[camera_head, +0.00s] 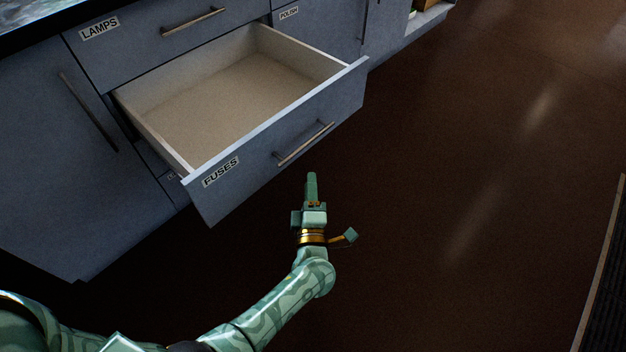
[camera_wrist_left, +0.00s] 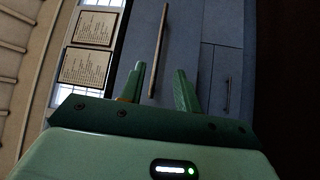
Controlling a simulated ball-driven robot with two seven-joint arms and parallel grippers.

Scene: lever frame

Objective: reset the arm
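My left arm comes in from the lower left in the head view, mottled green with a gold band at the wrist. Its left gripper (camera_head: 312,180) is in front of the open drawer's handle, apart from it as far as I can tell. In the left wrist view the two green fingers of the left gripper (camera_wrist_left: 161,74) stand apart with nothing held between them. A long bar handle (camera_wrist_left: 158,50) shows beyond the fingers. The drawer labelled FUSES (camera_head: 240,170) is pulled out and looks empty. Its metal bar handle (camera_head: 304,144) is on the front. My right gripper is not in view.
A shut drawer labelled LAMPS (camera_head: 145,45) is above the open one. A cabinet door (camera_head: 60,170) with a long handle is at left. The brown floor (camera_head: 460,200) is clear at right. Framed papers (camera_wrist_left: 88,66) show in the left wrist view.

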